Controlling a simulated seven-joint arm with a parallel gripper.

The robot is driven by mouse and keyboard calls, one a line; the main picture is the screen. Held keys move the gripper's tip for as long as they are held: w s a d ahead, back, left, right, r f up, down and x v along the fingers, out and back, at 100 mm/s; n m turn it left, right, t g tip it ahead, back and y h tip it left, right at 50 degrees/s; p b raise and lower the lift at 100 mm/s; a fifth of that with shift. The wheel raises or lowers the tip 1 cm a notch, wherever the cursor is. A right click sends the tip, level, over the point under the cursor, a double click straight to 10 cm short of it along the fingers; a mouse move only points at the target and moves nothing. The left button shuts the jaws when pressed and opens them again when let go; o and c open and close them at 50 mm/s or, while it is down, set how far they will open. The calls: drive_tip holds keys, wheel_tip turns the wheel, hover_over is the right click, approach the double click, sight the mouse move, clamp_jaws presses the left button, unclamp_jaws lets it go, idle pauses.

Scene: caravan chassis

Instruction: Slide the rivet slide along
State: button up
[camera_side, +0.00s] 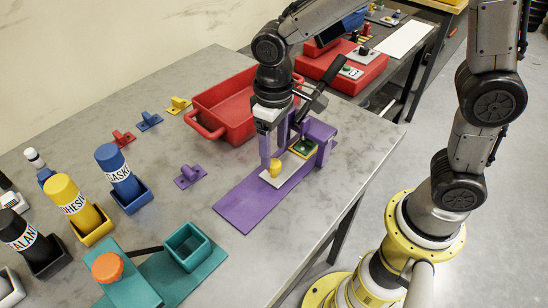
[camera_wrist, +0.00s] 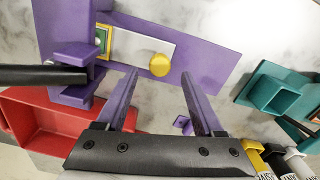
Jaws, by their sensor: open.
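The rivet slide is a pale flat plate (camera_side: 286,173) with a round yellow knob (camera_side: 274,167) near one end. It lies on a long purple base (camera_side: 245,203). In the wrist view the plate (camera_wrist: 130,45) runs from a yellow-framed green piece to the knob (camera_wrist: 160,65). My gripper (camera_side: 274,157) is open, pointing down at the knob end, with its purple fingers apart. In the wrist view the knob appears centred just beyond the fingertips of my gripper (camera_wrist: 160,76). I cannot tell whether either finger touches it.
The purple stand (camera_side: 322,133) with a black lever (camera_side: 315,92) rises close beside my gripper. A red bin (camera_side: 225,108) stands behind. Teal fixture (camera_side: 188,247) and labelled bottles are at left. Small coloured pieces, including a purple one (camera_side: 190,175), lie on the grey table.

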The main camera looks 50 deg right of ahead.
sight(274, 163)
drive_tip(key=shift+f, duration=1.9)
drive_tip(key=shift+c, duration=0.2)
clamp_jaws()
